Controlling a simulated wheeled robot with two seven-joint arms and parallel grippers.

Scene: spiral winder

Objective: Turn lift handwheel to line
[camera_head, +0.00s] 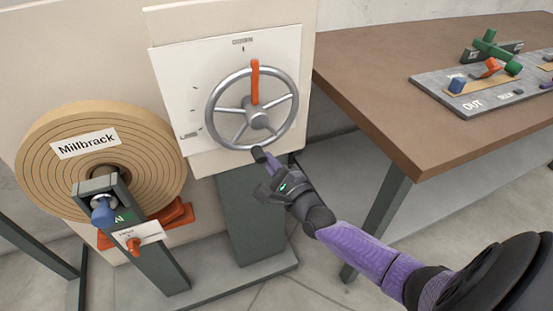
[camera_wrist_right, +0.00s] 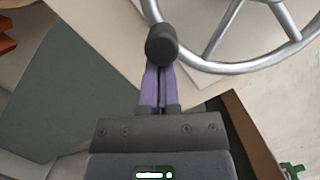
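The lift handwheel (camera_head: 215,115) is a grey metal wheel with several spokes on a white panel (camera_head: 180,75). Its orange pointer (camera_head: 255,82) points up, slightly right of a short dark line (camera_head: 243,48) under the top label. A black crank knob (camera_head: 258,154) sits at the wheel's lower rim. My right gripper (camera_head: 266,162) is at this knob, its purple fingers nearly together. In the right wrist view the knob (camera_wrist_right: 162,45) covers the fingertips, so the contact is partly hidden; the fingers look shut on it. My left gripper is not in view.
A tan spiral roll labelled Millbrack (camera_head: 55,175) stands left, with a blue knob (camera_head: 103,212) and an orange knob (camera_head: 133,245) before it. A brown table (camera_head: 370,75) on the right carries a grey board (camera_head: 430,92) with coloured parts. Open floor lies between.

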